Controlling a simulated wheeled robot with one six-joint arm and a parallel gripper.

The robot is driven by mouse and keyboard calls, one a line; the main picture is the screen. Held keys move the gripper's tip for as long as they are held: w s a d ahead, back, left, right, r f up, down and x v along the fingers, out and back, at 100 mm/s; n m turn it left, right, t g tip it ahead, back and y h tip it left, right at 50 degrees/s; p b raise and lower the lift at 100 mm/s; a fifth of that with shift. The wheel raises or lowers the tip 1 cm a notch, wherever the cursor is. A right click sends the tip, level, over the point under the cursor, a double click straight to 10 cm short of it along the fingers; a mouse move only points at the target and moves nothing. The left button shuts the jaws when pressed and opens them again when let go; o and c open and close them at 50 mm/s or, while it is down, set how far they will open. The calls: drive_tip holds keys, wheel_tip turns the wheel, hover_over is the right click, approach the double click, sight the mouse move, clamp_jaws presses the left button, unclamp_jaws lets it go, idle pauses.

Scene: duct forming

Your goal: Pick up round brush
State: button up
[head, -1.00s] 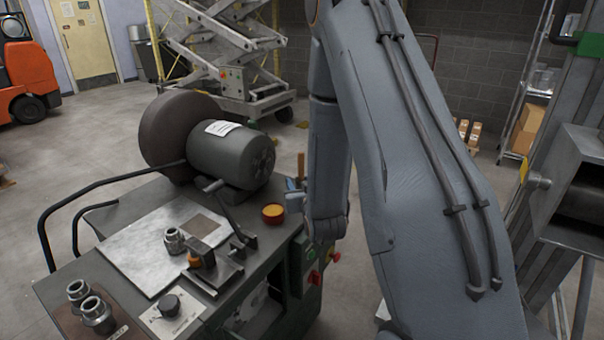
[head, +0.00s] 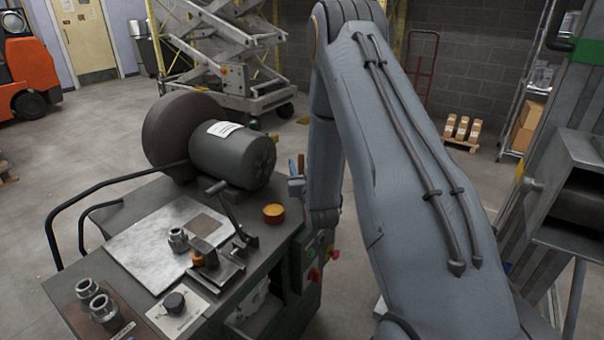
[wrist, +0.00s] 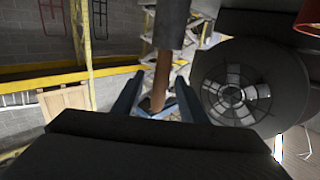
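The round brush shows in the wrist view as a brown handle (wrist: 161,78) with a thick dark grey part (wrist: 172,22) at its upper end in that picture. In the head view only its brown handle (head: 301,161) shows, upright at the right edge of the grinder bench; its lower part is hidden. My gripper (wrist: 156,100) has two blue fingers spread apart, one on each side of the handle, with visible gaps. In the head view my gripper (head: 296,186) is small and partly hidden by my arm, close to the handle.
The grinder motor (head: 232,157) and its dark wheel stand left of my gripper. An orange-yellow button (head: 273,213) sits close by on the bench (head: 130,193). Metal fittings (head: 104,308) and a small clamp (head: 215,262) stand nearer. A metal cabinet (head: 575,205) is at right.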

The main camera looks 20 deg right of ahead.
drive_tip(key=shift+w, duration=0.1)
drive_tip(key=shift+c, duration=0.4)
clamp_jaws()
drive_tip(key=shift+r, duration=0.1)
